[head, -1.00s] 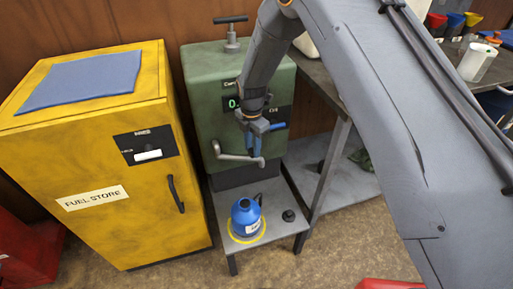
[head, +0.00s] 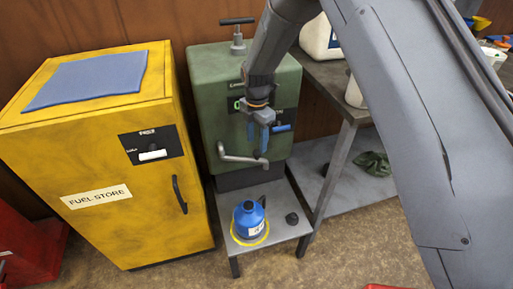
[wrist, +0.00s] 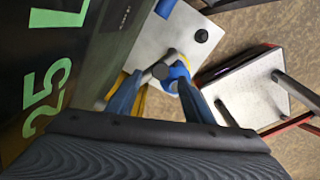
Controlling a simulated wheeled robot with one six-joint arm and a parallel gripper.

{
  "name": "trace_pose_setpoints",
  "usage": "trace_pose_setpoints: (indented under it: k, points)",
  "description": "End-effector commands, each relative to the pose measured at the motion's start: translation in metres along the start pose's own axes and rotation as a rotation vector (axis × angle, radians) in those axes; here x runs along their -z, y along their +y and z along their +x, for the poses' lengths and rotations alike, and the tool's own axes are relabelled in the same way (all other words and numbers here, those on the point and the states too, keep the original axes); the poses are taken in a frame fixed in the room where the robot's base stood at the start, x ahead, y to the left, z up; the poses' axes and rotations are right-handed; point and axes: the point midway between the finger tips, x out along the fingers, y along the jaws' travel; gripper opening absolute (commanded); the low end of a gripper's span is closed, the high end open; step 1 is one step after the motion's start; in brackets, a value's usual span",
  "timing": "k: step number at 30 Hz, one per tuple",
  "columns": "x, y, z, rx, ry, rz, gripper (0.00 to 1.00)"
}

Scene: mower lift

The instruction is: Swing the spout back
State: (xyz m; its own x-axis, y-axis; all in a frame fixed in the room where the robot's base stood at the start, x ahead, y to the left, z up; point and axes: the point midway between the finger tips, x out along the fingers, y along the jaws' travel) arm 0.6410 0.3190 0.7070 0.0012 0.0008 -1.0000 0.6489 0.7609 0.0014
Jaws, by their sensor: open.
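The green dispenser (head: 225,90) has a grey bent spout (head: 238,159) low on its front, running to the right. My gripper (head: 258,145) points down just above the spout's free end, with its blue fingers open. In the wrist view my gripper (wrist: 160,82) has a finger on each side of the grey spout end (wrist: 161,71). I cannot tell whether either finger touches it. A blue bottle (head: 247,219) stands on the grey shelf (head: 283,198) below, inside a yellow ring (head: 236,237). The bottle is partly hidden behind the spout in the wrist view.
A black cap (head: 292,218) lies on the shelf, right of the bottle. A yellow fuel store cabinet (head: 100,200) stands close on the left. A grey workbench (head: 340,88) with a white container (head: 320,40) is on the right. Red objects stand at the lower left.

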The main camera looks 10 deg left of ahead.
Motion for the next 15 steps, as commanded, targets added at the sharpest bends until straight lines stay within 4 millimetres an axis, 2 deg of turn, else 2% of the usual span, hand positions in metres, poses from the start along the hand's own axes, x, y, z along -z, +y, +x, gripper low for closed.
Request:
trace_pose_setpoints:
  k: [3, 6, 15]
  points:
    - [0.000, 0.001, -0.018, -0.002, -0.001, 0.000, 0.46]
    - [0.001, 0.000, -0.027, 0.001, 0.000, -0.001, 0.46]
    - [0.001, 0.000, -0.033, 0.001, 0.000, -0.001, 0.46]
